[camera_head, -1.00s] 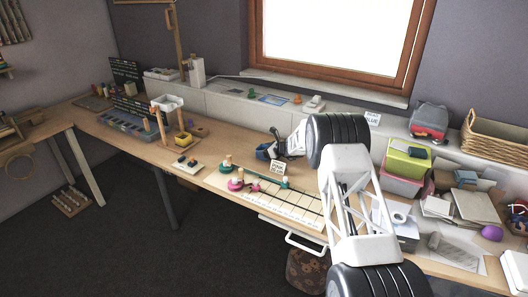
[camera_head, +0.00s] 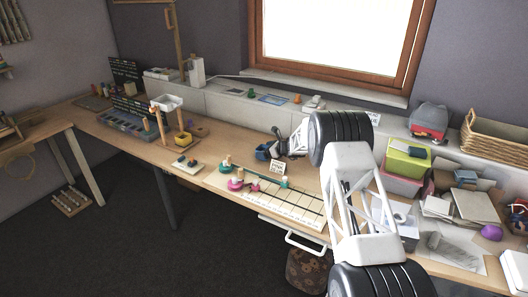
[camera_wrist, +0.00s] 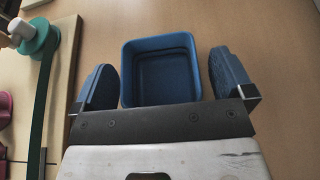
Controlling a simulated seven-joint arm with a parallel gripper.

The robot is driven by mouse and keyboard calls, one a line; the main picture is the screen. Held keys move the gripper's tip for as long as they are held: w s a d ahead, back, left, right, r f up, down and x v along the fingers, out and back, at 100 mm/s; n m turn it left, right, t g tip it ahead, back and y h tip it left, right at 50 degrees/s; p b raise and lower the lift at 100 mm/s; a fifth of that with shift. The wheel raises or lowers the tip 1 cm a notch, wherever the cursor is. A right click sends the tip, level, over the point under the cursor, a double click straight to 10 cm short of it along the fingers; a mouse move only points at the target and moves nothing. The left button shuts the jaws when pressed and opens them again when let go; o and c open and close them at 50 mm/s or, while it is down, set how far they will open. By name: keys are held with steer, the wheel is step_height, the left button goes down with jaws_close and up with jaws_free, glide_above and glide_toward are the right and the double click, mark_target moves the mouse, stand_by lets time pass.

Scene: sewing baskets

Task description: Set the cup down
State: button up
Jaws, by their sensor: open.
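The cup is a blue, square, open-topped container (camera_wrist: 161,70). In the wrist view it stands upright on the wooden worktop and looks empty. In the head view the cup (camera_head: 263,152) is small, beside the end of my arm. My gripper (camera_wrist: 163,80) is open, with one blue padded finger on each side of the cup. A gap shows between each finger and the cup's walls. In the head view my gripper (camera_head: 279,147) is partly hidden and small.
A board with thread spools and a green strip (camera_head: 262,176) lies to the front left. A green box (camera_head: 408,157) and papers crowd the right side. Bare worktop (camera_head: 225,148) lies left of the cup.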

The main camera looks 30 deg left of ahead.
steer(key=shift+v, duration=5.45)
steer(key=shift+d, duration=0.1)
